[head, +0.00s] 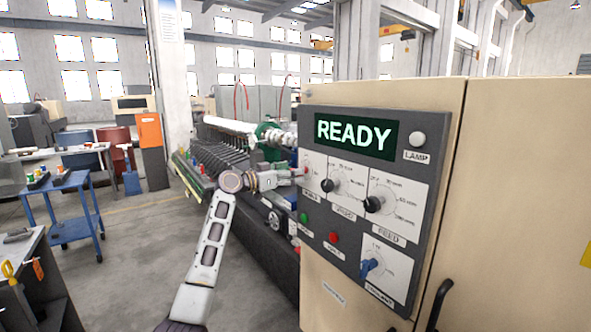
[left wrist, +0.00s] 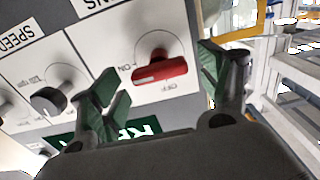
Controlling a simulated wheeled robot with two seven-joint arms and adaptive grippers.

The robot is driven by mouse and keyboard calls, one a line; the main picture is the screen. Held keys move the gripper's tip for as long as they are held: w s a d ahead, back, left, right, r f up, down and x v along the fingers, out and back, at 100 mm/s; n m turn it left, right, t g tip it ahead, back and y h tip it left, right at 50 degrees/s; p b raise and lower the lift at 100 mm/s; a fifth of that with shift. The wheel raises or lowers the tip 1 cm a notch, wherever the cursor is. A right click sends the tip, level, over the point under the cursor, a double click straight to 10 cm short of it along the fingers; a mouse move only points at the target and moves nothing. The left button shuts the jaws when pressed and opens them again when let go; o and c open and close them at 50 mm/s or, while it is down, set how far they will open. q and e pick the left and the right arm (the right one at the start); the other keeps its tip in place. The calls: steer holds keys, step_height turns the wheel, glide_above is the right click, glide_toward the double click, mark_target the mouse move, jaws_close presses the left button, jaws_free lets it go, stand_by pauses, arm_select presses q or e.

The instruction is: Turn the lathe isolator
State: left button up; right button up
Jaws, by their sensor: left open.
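The lathe isolator is a red rotary handle (left wrist: 160,71) on a white plate with ON and OFF marks, seen upside down in the left wrist view. Its bar lies nearly level across that view. My left gripper (left wrist: 160,90) is open, with one green-padded finger on each side of the handle and visible gaps between. In the head view my left gripper (head: 294,175) reaches the left edge of the dark control panel (head: 432,200), and its fingers largely hide the handle there. My right gripper is not in view.
The panel carries a lit READY display (head: 353,134), a SPEED knob (left wrist: 47,101), a FEED knob (head: 374,204), a blue coolant knob (head: 371,267), a green button (head: 304,217) and a red button (head: 333,237). The beige cabinet (head: 510,200) fills the right. A blue cart (head: 75,228) stands left.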

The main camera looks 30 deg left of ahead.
arm_select(q)
steer(key=shift+p+x, duration=0.3)
steer(key=shift+x, duration=0.75)
steer(key=shift+c, duration=0.3)
steer(key=c, duration=1)
